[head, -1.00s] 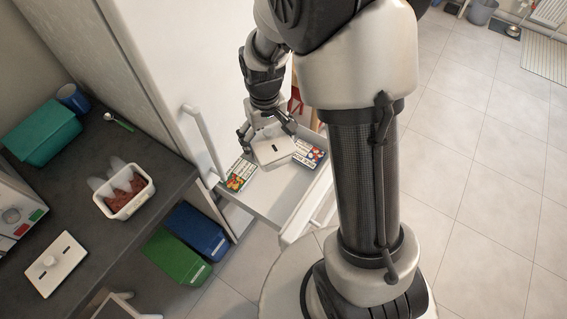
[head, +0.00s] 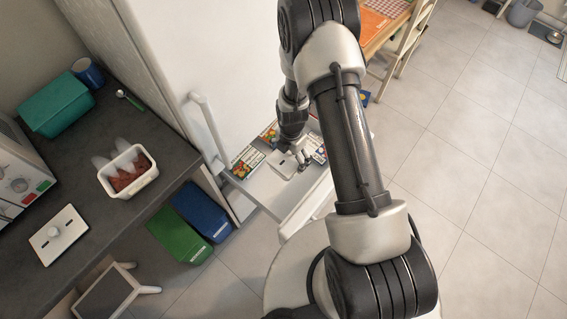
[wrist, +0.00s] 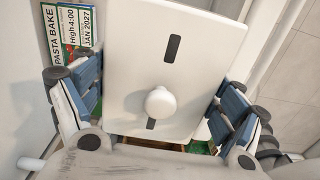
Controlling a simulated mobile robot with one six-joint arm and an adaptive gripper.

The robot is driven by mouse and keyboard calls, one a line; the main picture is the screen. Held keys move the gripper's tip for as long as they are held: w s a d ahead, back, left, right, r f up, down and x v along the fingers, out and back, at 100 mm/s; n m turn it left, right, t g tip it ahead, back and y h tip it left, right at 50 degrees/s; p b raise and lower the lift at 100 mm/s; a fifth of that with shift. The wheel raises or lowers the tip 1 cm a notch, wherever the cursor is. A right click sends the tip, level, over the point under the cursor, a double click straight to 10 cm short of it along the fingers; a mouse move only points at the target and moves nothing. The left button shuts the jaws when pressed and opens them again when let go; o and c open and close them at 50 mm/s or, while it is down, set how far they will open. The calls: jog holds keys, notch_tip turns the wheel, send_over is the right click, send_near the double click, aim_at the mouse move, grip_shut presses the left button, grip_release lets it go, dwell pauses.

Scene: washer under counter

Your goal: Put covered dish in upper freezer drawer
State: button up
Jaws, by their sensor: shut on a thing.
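The covered dish (wrist: 148,85) is white, with a rectangular lid that has a round knob and dark slots. It fills the middle of the wrist view. My gripper (wrist: 155,110) is shut on it, with blue-padded fingers on its two opposite sides. In the head view my gripper (head: 296,158) reaches down into the pulled-out white freezer drawer (head: 258,190), and the dish (head: 279,163) shows partly behind it, low among the boxes. I cannot tell whether the dish touches the drawer floor.
The fridge door handle (head: 208,130) rises beside the drawer. An open dish of red food (head: 128,184) and a loose lid (head: 58,237) sit on the counter. Green and blue bins (head: 180,236) stand below.

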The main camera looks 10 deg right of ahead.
notch_tip(320, 180, down, 20)
jog(key=b, duration=0.5)
jog(key=shift+f, duration=0.2)
jog(key=shift+o, duration=1.4)
jog(key=shift+f+b, duration=0.15)
jog(key=shift+b, duration=0.25)
jog(key=shift+o, duration=1.2)
jog(key=shift+r, duration=0.2)
